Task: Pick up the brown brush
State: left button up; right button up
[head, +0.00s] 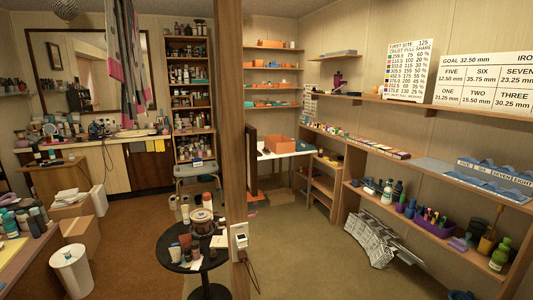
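I cannot make out a brown brush with certainty. A yellow-brown item with a thin upright handle (487,242) stands near the right end of the lower right shelf (420,226), and it may be a brush. It is too small to be sure. Neither of my grippers is in view.
A wooden post (233,120) rises close ahead. A round black table (177,255) with jars stands left of it. Grey folded panels (372,240) lean below the shelf. The middle floor (305,250) is clear.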

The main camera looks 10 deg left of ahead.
aim_at(265, 151)
jog(key=i+l+u, duration=0.35)
jog(key=i+l, duration=0.15)
jog(key=i, duration=0.65)
jog(key=i+l+u, duration=0.35)
jog(key=i+l, duration=0.5)
jog(key=i, duration=0.25)
jog(key=i+l+u, duration=0.3)
jog(key=i+l, duration=0.65)
jog(key=l, duration=0.15)
